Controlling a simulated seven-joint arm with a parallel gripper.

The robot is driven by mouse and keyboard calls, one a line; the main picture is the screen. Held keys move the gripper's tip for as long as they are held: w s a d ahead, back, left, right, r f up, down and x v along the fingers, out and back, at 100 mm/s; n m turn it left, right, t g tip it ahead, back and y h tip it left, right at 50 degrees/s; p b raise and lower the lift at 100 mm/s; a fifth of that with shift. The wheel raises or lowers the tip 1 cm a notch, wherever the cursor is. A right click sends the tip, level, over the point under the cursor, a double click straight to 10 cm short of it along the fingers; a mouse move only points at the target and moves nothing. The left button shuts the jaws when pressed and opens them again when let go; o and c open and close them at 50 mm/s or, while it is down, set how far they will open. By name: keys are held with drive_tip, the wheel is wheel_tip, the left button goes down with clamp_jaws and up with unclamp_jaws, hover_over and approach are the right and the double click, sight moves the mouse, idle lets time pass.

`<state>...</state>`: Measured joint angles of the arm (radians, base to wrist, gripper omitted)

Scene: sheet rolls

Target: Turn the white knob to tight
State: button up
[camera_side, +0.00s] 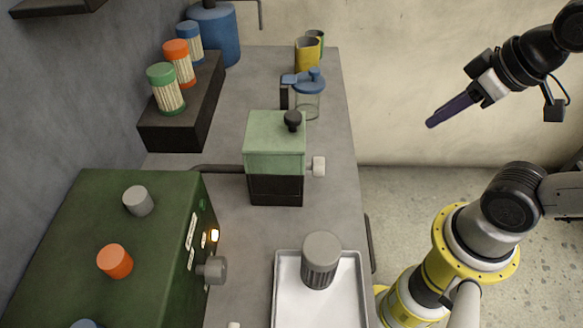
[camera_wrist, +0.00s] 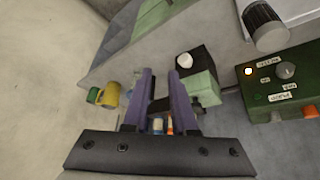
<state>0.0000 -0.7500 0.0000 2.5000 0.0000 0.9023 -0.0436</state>
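The white knob (camera_side: 318,166) sticks out of the right side of a box with a pale green top (camera_side: 275,148) and a dark lower part. In the wrist view the white knob (camera_wrist: 184,60) shows on the box's dark part, just beyond my right finger. I cannot make out a tight mark or the knob's setting. My gripper (camera_side: 433,123) has purple fingers and hangs in the air, right of the counter and well apart from the knob. In the wrist view my gripper (camera_wrist: 161,72) is open, with nothing between its fingers.
A green machine (camera_side: 120,225) with a lit lamp and grey side knob (camera_side: 212,270) stands front left. A ribbed grey container (camera_side: 321,262) stands on a white tray (camera_side: 346,290). A blue-lidded glass jar (camera_side: 306,100) and cups (camera_side: 306,55) stand behind the box.

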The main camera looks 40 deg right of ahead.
drive_tip(key=shift+o, duration=1.1)
drive_tip(key=shift+s+a+n, duration=0.2)
drive_tip(key=shift+s+n, duration=0.05)
drive_tip(key=shift+n, duration=0.35)
drive_tip(key=o, duration=0.5)
drive_tip(key=a+n, duration=0.1)
drive_tip(key=a+n+g+y, duration=0.1)
drive_tip(key=n, duration=0.1)
drive_tip(key=shift+a+r+y, duration=0.2)
drive_tip(key=shift+a+y, duration=0.1)
drive_tip(key=shift+a, duration=0.05)
drive_tip(key=shift+o, duration=0.6)
drive_tip(key=a+n+g+y, duration=0.1)
drive_tip(key=w+a+f+n+g+y, duration=0.1)
drive_tip(key=shift+w+a+n, duration=0.3)
drive_tip(key=shift+n, duration=0.1)
drive_tip(key=y, duration=0.9)
approach(320, 167)
wheel_tip(320, 167, up, 5)
drive_tip(key=s+a, duration=0.2)
drive_tip(key=s+d+f+m+t+y, duration=0.1)
drive_tip(key=d+f+m+t, duration=0.3)
drive_tip(key=d+f+m, duration=0.3)
drive_tip(key=shift+n, duration=0.3)
drive_tip(key=x, duration=1.4)
drive_tip(key=shift+s+a+f, duration=0.1)
drive_tip(key=shift+a+f, duration=0.1)
drive_tip(key=shift+a, duration=0.05)
clamp_jaws()
